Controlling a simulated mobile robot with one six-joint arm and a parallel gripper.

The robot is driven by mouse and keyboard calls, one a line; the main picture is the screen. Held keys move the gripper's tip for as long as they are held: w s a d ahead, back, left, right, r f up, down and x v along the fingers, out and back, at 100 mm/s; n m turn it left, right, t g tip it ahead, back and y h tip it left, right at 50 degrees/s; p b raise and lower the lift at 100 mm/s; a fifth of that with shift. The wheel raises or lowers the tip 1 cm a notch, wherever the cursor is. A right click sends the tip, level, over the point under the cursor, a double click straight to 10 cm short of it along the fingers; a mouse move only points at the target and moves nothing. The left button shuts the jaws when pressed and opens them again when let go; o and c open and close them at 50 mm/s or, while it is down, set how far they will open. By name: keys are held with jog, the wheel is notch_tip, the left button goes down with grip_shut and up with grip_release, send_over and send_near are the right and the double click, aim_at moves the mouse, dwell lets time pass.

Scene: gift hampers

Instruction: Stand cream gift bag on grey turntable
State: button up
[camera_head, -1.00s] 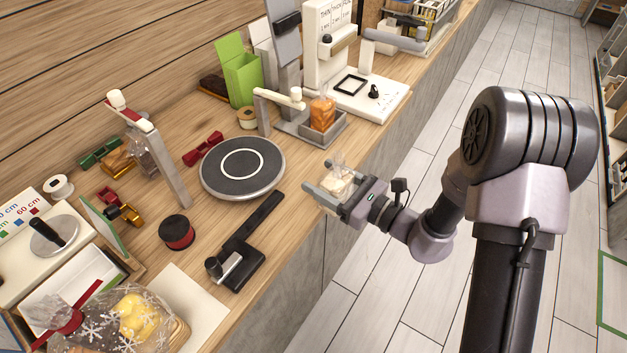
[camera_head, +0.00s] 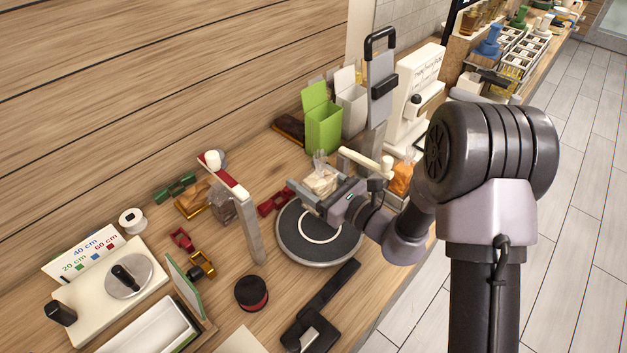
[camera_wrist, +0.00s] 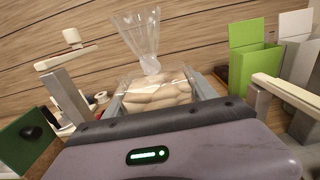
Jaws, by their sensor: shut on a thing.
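The cream gift bag (camera_head: 320,182), a clear bag with cream-coloured pieces inside and a gathered top, is held upright between the fingers of my gripper (camera_head: 308,189). In the wrist view the bag (camera_wrist: 158,90) sits between both fingers, its tied neck pointing up. The grey turntable (camera_head: 294,236), a round disc with a dark top, a white ring and a pale rim, lies on the counter. My gripper and the bag overlap its far edge in the head view and appear raised above it. The bag's underside and part of the turntable are hidden by my gripper.
A post with a red-topped arm (camera_head: 246,214) stands left of the turntable. Another pale arm (camera_head: 362,162) and an orange bag (camera_head: 402,178) are to the right. A green box (camera_head: 323,127) stands behind. A black tool (camera_head: 325,305) and dark red spool (camera_head: 251,293) lie in front.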

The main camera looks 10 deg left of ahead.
jog(key=shift+s+d, duration=0.2)
jog(key=shift+d, duration=0.05)
notch_tip(320, 180, down, 6)
jog(key=b, duration=0.5)
jog(key=shift+b, duration=0.4)
jog(key=shift+f+b, duration=0.3)
jog(key=shift+f, duration=0.2)
jog(key=shift+f+b, duration=0.5)
jog(key=shift+b, duration=0.25)
dwell(1.2)
jog(key=o, duration=1.6)
